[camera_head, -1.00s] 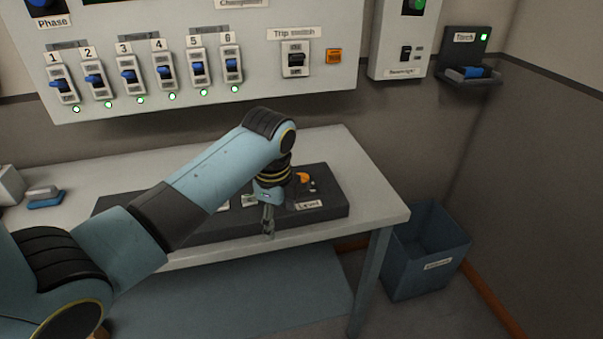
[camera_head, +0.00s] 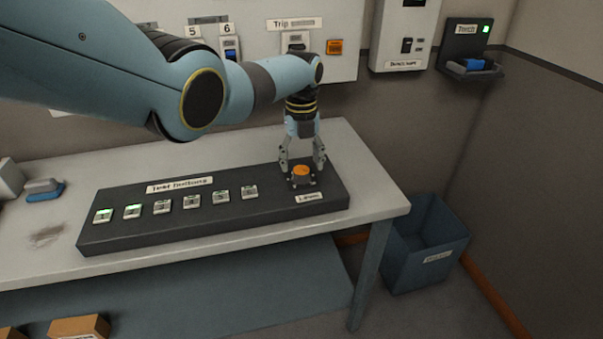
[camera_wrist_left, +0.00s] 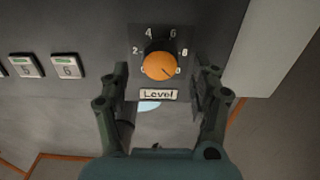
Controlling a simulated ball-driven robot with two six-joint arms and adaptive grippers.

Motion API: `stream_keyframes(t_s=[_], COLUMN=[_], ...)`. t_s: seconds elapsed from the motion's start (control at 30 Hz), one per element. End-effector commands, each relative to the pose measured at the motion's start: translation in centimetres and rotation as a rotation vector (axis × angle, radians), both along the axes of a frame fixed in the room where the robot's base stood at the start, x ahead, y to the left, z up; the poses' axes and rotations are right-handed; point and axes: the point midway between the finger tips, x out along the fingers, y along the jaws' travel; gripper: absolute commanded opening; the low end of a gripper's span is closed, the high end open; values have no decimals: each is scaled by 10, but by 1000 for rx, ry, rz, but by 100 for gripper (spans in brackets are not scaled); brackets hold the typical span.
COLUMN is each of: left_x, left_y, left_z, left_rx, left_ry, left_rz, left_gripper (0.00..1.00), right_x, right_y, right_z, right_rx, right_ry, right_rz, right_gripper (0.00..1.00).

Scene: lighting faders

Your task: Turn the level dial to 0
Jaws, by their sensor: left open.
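The level dial (camera_head: 301,171) is an orange round knob on the right end of a dark console (camera_head: 225,218). In the left wrist view the dial (camera_wrist_left: 160,65) shows digits around it, with 2, 4, 6 and 8 legible, and a "Level" label below. A dark pointer line on its face points to the lower right. My left gripper (camera_head: 303,164) is open above the dial, its fingers on either side. In the left wrist view the fingers (camera_wrist_left: 162,85) stand apart from the knob. My right gripper is not in view.
Several test buttons (camera_head: 191,202) line the console left of the dial; the two leftmost are lit green. A blue bin (camera_head: 427,245) stands on the floor at the right. A torch shelf (camera_head: 472,66) and a trip switch are on the wall behind.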

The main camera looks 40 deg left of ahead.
Motion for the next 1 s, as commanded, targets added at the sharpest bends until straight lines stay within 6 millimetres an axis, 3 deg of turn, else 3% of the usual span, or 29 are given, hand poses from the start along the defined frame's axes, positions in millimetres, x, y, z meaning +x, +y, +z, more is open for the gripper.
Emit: stream_keyframes(t_s=[0.1,0.2,0.53,0.9,1.0], left_x=[0,0,0,0,0], left_y=[0,0,0,0,0], left_z=[-21,-28,-30,-30,-30], left_rx=[-1,0,0,0,0], left_ry=[1,0,-1,-1,-1], left_rz=[0,0,0,0,0], left_gripper=[63,63,63,16,8], right_x=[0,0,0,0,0], right_y=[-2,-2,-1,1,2], right_z=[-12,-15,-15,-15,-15], right_rx=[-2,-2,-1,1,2], right_ry=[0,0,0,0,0], right_rz=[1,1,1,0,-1], right_gripper=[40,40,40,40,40])
